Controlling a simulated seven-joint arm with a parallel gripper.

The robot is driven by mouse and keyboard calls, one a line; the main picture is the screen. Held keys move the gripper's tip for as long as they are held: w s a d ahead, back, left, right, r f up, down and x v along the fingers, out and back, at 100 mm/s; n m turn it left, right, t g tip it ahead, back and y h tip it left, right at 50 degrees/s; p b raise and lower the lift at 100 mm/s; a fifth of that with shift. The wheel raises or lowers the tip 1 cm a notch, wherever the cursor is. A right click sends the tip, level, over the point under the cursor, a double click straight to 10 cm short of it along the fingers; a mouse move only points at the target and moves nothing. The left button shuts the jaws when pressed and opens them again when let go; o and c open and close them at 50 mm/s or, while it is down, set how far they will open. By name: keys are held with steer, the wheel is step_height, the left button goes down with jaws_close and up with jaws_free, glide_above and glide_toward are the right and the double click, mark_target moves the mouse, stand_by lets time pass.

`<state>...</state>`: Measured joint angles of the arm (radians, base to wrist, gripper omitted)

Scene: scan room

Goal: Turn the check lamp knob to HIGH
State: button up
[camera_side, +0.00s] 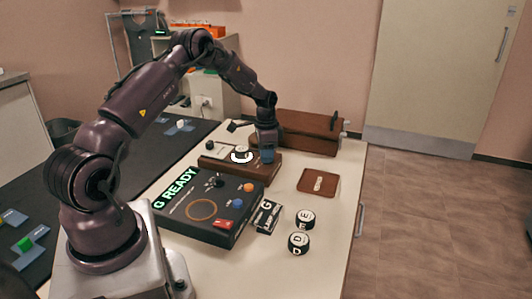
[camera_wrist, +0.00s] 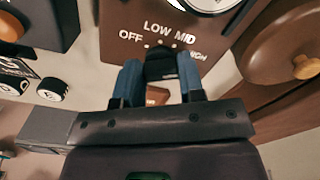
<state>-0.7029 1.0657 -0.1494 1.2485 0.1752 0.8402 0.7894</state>
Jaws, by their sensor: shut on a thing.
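The check lamp knob (camera_wrist: 160,66) is black and sits on a brown panel (camera_wrist: 118,52) lettered OFF, LOW, MID and HIGH from left to right. My gripper (camera_wrist: 160,82) is shut on the knob, with a blue finger on each side of it. I cannot make out which mark the knob points at. In the side view my gripper (camera_side: 266,153) reaches down to the right part of the brown panel box (camera_side: 240,171) and hides the knob. A white round dial or lamp (camera_side: 241,156) sits on the panel left of the gripper.
A black console (camera_side: 180,212) reading "G READY" lies in front of the panel. Two lettered drums (camera_side: 299,243) and a "G" card (camera_side: 265,216) stand right of it. A brown case (camera_side: 308,132) stands close behind my gripper. A flat brown plate (camera_side: 318,181) lies to the right.

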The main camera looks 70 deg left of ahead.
steer(key=shift+r, duration=0.1)
steer(key=o, duration=0.9)
steer(key=shift+o, duration=0.2)
step_height(320, 180, up, 13)
steer(key=s+d+r+n+t, duration=0.1)
steer(key=s+d+r, duration=0.4)
steer(key=d, duration=0.5)
steer(key=s+d+r+n+t, duration=0.1)
steer(key=s+d+r+t, duration=0.1)
steer(key=s+d+r, duration=0.3)
steer(key=s+d+r+n+t, duration=0.1)
steer(key=s+d+r, duration=0.5)
steer(key=s+d, duration=0.6)
steer(key=d+t, duration=0.1)
steer(key=d, duration=0.1)
steer(key=shift+s+d+t, duration=0.25)
steer(key=shift+d+t, duration=0.05)
steer(key=shift+d, duration=0.05)
